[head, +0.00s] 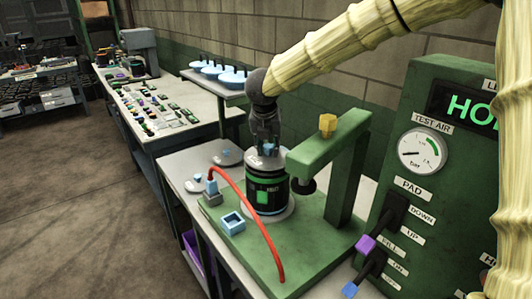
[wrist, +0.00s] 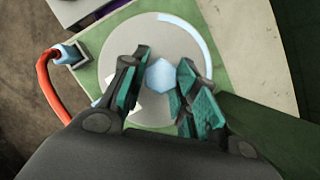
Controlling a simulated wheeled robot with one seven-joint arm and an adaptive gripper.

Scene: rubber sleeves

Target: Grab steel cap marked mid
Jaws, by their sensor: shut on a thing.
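A round grey steel cap (head: 262,161) with a blue hexagonal knob sits on top of a dark canister with green markings (head: 258,193). In the wrist view the cap (wrist: 135,40) fills the middle, with its knob (wrist: 160,75) between the fingers. My gripper (head: 268,147) reaches down from above and is shut on the knob. It also shows in the wrist view (wrist: 158,82). Any marking on the cap is hidden or too small to read.
The canister stands on a green fixture (head: 315,245) with an overhanging arm (head: 325,150) close on the right. A gauge panel (head: 425,150) stands at right. A raised shelf (head: 215,82) holds blue-topped pieces.

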